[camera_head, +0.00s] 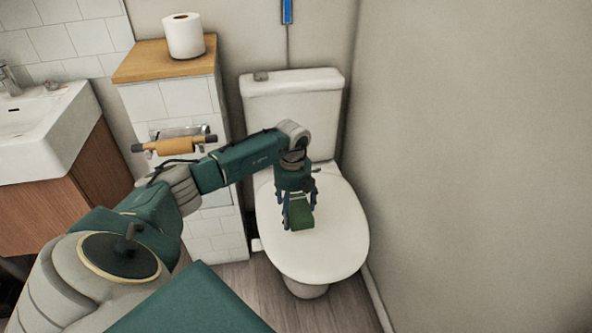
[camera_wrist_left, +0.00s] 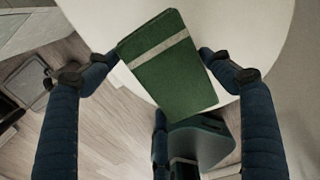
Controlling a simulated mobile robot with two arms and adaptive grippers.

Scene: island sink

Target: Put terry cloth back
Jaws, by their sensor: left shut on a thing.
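The green terry cloth (camera_head: 301,214) is a folded block with a pale stripe that shows in the left wrist view (camera_wrist_left: 172,78). My left gripper (camera_head: 297,210) is shut on it, with one finger on each side of the cloth. In the head view the gripper points down and the cloth appears over the closed white toilet lid (camera_head: 333,238). I cannot tell whether the cloth touches the lid. My right gripper is not in view.
The toilet cistern (camera_head: 292,98) stands behind the lid. Left of it is a tiled ledge with a wooden top (camera_head: 143,64), a white toilet roll (camera_head: 183,36) and an orange-brown roll on a holder (camera_head: 176,146). A sink (camera_head: 40,133) is far left. A bare wall (camera_head: 470,150) closes the right side.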

